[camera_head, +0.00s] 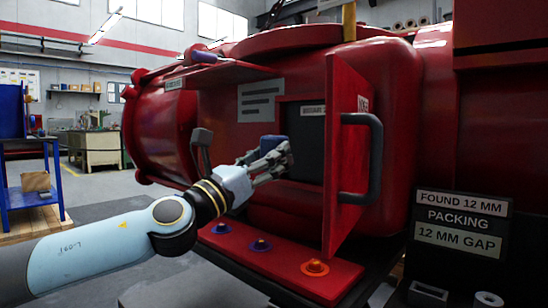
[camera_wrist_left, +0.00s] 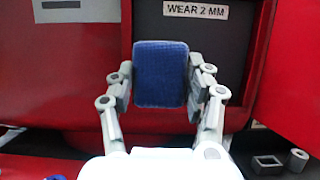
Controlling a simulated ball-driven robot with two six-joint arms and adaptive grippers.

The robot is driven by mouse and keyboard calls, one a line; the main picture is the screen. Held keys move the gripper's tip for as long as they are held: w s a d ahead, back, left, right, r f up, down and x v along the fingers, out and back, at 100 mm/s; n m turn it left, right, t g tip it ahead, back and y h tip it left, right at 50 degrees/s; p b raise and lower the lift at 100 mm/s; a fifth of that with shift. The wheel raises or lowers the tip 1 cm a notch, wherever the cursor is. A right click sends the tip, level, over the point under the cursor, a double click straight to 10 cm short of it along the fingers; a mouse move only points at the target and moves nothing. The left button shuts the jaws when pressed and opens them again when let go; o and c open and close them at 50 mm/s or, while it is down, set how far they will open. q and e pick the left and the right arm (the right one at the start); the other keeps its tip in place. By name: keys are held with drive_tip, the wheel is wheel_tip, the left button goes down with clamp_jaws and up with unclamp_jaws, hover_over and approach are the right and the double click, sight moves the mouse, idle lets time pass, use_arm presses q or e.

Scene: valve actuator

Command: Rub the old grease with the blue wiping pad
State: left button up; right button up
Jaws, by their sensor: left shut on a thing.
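The blue wiping pad (camera_head: 270,142) is held in my left gripper (camera_head: 278,156), in front of the open red actuator housing. In the left wrist view the pad (camera_wrist_left: 160,74) sits upright between the two grey fingers, which close on its sides. Behind it is a dark recess (camera_head: 307,138) with a white label above, reading "WEAR 2 MM" in the wrist view (camera_wrist_left: 196,11). I cannot tell whether the pad touches the recess. No old grease can be made out; the pad and fingers cover part of the recess. My right gripper is not in view.
An open red door (camera_head: 345,175) with a dark handle (camera_head: 376,160) stands right of the recess. Below is a red ledge (camera_head: 280,268) with blue and orange knobs. A dark sign (camera_head: 460,225) reads "FOUND 12 MM", "PACKING", "12 MM GAP". A blue workbench (camera_head: 35,195) stands far left.

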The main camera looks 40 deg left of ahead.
use_arm(q)
drive_tip(key=shift+s, duration=0.1)
drive_tip(key=shift+s+a+p, duration=0.15)
drive_tip(key=shift+s+p, duration=0.2)
drive_tip(key=shift+s, duration=1.05)
